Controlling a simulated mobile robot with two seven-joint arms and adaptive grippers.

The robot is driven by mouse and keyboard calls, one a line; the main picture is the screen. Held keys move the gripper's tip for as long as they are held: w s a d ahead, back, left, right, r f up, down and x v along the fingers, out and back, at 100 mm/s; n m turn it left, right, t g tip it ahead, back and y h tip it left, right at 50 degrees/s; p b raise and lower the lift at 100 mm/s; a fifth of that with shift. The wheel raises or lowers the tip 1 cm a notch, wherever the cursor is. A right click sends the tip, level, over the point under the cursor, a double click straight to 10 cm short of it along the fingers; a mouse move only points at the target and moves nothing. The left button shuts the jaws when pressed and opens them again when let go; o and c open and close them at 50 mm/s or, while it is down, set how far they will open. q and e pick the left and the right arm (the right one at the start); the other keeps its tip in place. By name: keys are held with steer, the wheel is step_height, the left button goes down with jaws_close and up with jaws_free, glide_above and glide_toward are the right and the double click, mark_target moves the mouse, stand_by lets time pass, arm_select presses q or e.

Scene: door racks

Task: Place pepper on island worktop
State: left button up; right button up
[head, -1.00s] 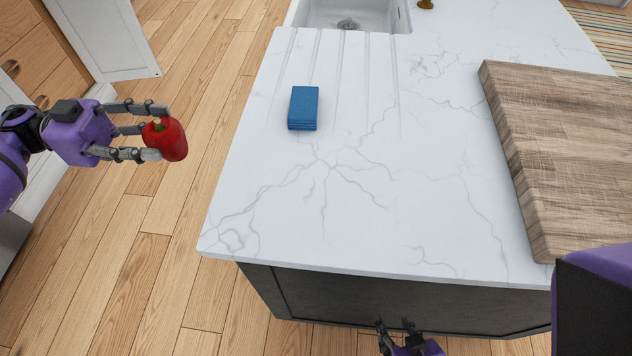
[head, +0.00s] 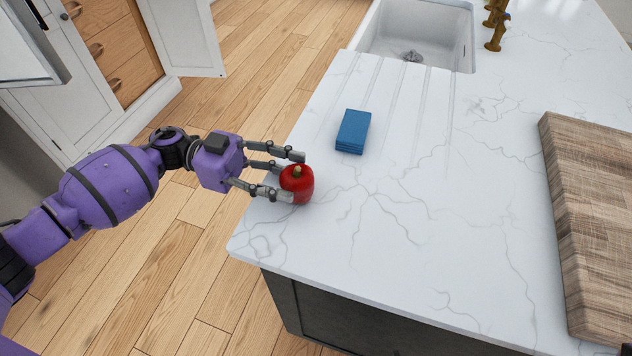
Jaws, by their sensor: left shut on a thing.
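A red pepper (head: 299,186) with a greenish stem is held in the fingers of my left gripper (head: 283,174). The gripper comes in from the left and is shut on the pepper. The pepper shows over the left edge of the white marbled island worktop (head: 420,240). I cannot tell whether it touches the surface or hangs just above it.
A blue block-like stack (head: 353,131) lies on the worktop beyond the pepper. A wooden board (head: 590,240) covers the right side. A white sink (head: 415,35) and a brass tap (head: 495,28) are at the back. The middle front of the worktop is clear.

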arm_select(q)
steer(key=x, duration=0.2)
steer(key=shift+s+d, duration=0.15)
steer(key=shift+d, duration=0.15)
steer(key=x, duration=0.1)
steer(key=p+x, duration=0.1)
steer(key=x, duration=0.1)
steer(key=shift+d+r, duration=0.2)
steer(key=shift+f+p, duration=0.15)
steer(key=shift+p, duration=0.15)
steer(key=shift+f, duration=0.2)
steer(key=o, duration=1.1)
steer(key=shift+o, duration=0.2)
